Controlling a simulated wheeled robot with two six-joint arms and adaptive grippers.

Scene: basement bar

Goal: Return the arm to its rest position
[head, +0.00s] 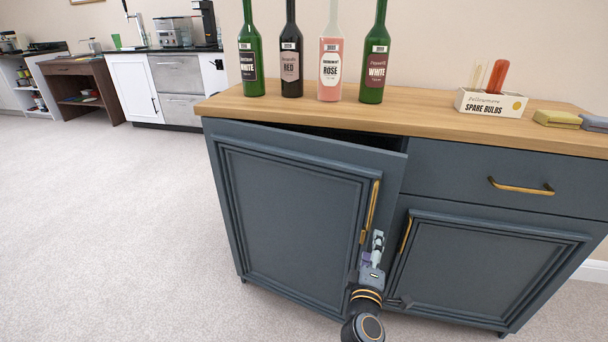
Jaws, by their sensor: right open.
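My right gripper (376,245) is in the lower middle of the head view, in front of the blue cabinet (435,165). It is open, and I see nothing held in it. Its fingers point up, close to the lower end of the brass handle (370,212) on the left cabinet door (295,220). I cannot tell whether it touches the handle. The left door stands slightly ajar, with a dark gap along its top edge. My left gripper is not in view.
Several wine bottles (372,70) stand on the wooden top (430,118). The right door (490,265) and drawer (510,180) are shut. Carpet (110,220) is clear at the left.

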